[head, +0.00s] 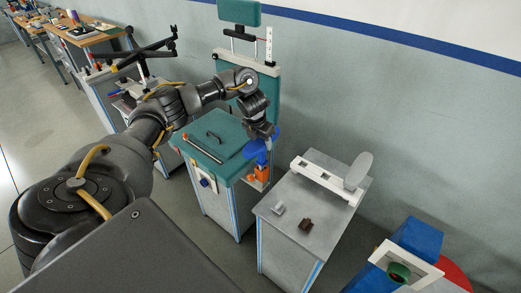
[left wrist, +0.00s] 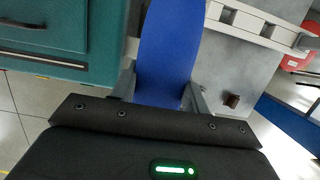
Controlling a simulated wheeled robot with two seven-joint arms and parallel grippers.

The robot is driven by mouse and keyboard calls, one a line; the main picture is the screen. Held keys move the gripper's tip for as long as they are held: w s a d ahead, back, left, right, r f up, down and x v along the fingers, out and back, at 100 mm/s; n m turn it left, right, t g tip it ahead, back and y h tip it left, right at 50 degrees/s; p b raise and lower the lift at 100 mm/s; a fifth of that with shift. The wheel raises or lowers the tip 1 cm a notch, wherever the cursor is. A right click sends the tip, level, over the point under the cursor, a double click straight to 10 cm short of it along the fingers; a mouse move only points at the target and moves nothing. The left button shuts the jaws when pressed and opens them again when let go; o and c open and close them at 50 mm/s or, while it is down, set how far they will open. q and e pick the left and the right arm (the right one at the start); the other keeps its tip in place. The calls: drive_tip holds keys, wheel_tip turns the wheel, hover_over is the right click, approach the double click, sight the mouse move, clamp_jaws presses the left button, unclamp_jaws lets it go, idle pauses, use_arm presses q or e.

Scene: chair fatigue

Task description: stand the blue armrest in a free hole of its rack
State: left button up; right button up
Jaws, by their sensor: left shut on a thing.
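My left gripper (head: 262,133) is shut on the blue armrest (head: 257,150), which hangs below it beside the teal-topped cabinet. In the left wrist view the blue armrest (left wrist: 168,50) stands between the two fingers (left wrist: 163,92). The white rack (head: 318,176) lies on the grey cabinet to the right of the gripper. A grey armrest (head: 358,171) stands at its right end, and dark holes show free to the left. The rack (left wrist: 248,21) with its open holes also shows in the left wrist view. The armrest is apart from the rack. My right gripper is not in view.
An orange block (head: 262,173) sits just below the blue armrest; I cannot tell if they touch. A brown block (head: 306,224) and a small light block (head: 278,209) lie on the grey cabinet top (head: 285,190). A teal chair back (head: 262,90) stands behind the gripper.

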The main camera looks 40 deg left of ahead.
use_arm(q)
drive_tip(key=shift+w+p+v, duration=0.2)
drive_tip(key=shift+p+v, duration=0.5)
drive_tip(key=shift+v, duration=0.2)
drive_tip(key=shift+w+p+v, duration=0.25)
drive_tip(key=shift+p+v, duration=0.45)
drive_tip(key=shift+v, duration=0.25)
drive_tip(key=shift+r, duration=0.1)
drive_tip(key=shift+w+p+v, duration=0.25)
drive_tip(key=shift+p+v, duration=0.55)
drive_tip(key=shift+v, duration=0.15)
drive_tip(key=shift+w+p+v, duration=0.2)
drive_tip(key=shift+p+v, duration=0.6)
drive_tip(key=shift+v, duration=0.2)
drive_tip(key=shift+d, duration=0.1)
